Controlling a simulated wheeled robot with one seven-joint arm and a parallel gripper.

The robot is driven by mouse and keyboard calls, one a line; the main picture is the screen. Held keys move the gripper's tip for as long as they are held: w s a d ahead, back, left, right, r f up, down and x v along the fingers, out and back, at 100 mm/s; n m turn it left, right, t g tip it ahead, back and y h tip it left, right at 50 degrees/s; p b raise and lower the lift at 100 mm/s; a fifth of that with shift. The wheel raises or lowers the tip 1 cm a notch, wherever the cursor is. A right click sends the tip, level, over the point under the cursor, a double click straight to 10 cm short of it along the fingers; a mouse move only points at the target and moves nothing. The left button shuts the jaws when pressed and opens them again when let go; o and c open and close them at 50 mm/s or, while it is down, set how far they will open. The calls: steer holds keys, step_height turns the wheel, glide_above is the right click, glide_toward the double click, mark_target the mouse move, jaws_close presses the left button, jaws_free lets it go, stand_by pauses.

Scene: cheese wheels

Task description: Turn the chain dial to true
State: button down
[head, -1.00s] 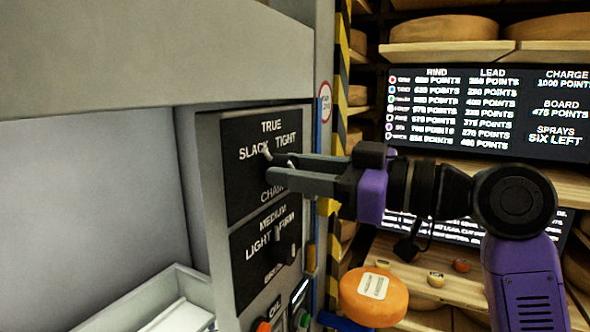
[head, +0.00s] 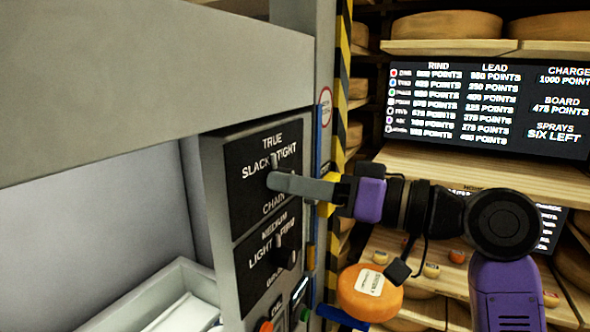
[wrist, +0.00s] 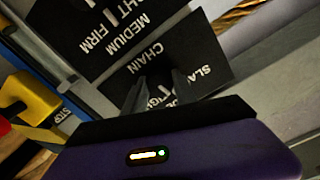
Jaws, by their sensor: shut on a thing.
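The chain dial (head: 274,161) is the upper dial on a dark panel, marked SLACK at left, TRUE at top and TIGHT at right. Its visible tip points up, roughly toward TRUE; the rest is hidden behind my gripper. My gripper (head: 275,182) is shut on the chain dial, its fingers reaching in from the right. In the wrist view my gripper (wrist: 157,92) has a finger on each side of the dark dial, and the label CHAIN shows upside down beside it.
A second dial (head: 280,250), marked LIGHT, MEDIUM and FIRM, sits just below. A red button (head: 265,326) and an orange cheese wheel (head: 368,294) are lower. A yellow-black striped post (head: 345,100) stands right of the panel. A yellow stop box (wrist: 30,100) shows in the wrist view.

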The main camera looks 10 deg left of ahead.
steer(key=shift+m+p, duration=0.6)
steer(key=shift+m, duration=0.3)
steer(key=c, duration=1)
jaws_free()
steer(key=shift+d, duration=0.1)
steer(key=shift+b+v, duration=0.95)
steer(key=shift+v, duration=2.9)
steer(key=shift+r, duration=0.1)
